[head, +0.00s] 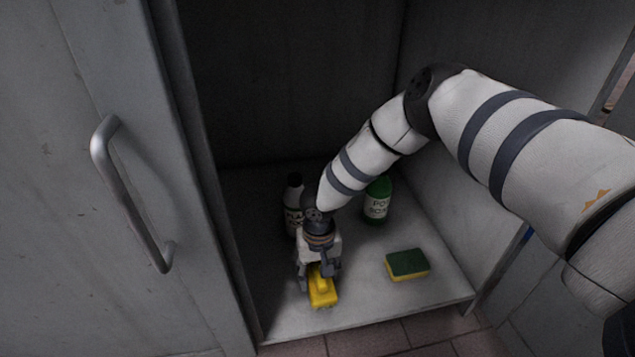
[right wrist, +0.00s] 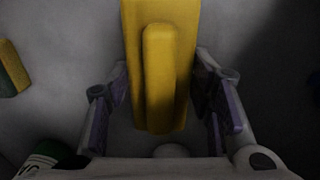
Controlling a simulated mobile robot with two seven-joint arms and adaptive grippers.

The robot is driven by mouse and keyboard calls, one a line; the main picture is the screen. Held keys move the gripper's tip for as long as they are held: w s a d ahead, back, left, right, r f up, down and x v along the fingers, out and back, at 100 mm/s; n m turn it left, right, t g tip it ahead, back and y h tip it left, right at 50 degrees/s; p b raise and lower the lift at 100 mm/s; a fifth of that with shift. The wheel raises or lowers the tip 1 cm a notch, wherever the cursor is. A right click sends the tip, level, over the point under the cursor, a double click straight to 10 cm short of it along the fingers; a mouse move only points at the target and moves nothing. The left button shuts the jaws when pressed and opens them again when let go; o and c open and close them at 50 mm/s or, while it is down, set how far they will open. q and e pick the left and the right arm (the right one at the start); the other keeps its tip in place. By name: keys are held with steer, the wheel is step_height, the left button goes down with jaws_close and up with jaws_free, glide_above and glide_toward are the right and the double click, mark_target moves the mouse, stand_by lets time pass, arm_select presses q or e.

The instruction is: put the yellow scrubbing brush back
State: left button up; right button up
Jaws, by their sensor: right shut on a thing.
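The yellow scrubbing brush (head: 323,292) is at the front of the cabinet floor, at or just above it; I cannot tell whether it touches. My right gripper (head: 319,274) reaches down into the cabinet and is shut on the brush. In the right wrist view the brush (right wrist: 161,75) lies between the two fingers, with its raised handle facing the camera. The gripper hides the back part of the brush in the head view. My left gripper is not in view.
A green and yellow sponge (head: 407,265) lies right of the brush on the cabinet floor (head: 375,300). A closed-looking door with a metal handle (head: 125,195) is at left.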

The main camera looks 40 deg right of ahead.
steer(key=shift+f, duration=0.2)
steer(key=o, duration=1.1)
